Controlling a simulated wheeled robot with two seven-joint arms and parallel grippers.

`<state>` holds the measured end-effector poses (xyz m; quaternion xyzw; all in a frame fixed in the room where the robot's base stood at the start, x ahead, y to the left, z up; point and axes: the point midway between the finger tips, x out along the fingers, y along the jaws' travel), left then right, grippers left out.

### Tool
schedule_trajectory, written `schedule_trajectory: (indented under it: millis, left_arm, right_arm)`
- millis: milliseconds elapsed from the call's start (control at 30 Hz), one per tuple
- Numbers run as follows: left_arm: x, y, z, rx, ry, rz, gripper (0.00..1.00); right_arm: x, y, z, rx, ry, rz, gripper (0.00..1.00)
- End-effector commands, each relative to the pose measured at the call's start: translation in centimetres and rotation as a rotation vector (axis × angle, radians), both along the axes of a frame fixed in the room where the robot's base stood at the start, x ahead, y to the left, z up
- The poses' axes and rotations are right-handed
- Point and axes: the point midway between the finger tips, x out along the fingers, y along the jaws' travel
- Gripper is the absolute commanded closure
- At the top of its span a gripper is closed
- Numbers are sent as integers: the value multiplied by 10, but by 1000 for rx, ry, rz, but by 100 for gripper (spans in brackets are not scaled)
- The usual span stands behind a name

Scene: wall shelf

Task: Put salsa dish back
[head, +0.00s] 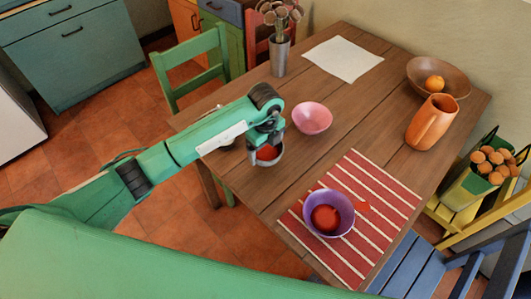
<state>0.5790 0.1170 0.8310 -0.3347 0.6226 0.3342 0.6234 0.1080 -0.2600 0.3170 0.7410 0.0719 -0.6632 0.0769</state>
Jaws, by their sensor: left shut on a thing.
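My left gripper (267,138) reaches in from the left and points down over the table's left part. It is shut on a small grey dish (266,163) with red salsa in it. I cannot tell whether the dish touches the table or hangs just above it. A purple bowl (308,222) with red content stands on a red and white striped mat (377,188). My right gripper is not in view.
On the wooden table (385,115) stand a pink bowl (312,118), a flower vase (280,56), a white sheet (343,58), an orange jug (432,121) and a brown bowl (452,90) holding an orange. The table's middle is clear.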

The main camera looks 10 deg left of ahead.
Motion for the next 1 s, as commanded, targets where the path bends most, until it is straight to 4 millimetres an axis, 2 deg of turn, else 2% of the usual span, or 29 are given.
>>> schedule_trajectory:
  millis: [200, 567, 600, 667, 867, 1000]
  left_arm:
    - [0, 0, -30, 0, 1, 0, 53]
    - [0, 0, -35, 0, 0, 0, 53]
    - [0, 0, -37, 1, 1, 0, 11]
    - [0, 0, -36, 1, 1, 0, 0]
    - [0, 0, -35, 1, 1, 0, 0]
    - [0, 0, -28, -1, -1, -1, 0]
  right_arm:
    - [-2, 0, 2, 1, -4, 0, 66]
    - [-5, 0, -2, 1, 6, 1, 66]
    - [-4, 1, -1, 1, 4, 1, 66]
    - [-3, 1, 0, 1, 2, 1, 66]
    - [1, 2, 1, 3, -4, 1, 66]
    - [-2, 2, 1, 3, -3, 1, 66]
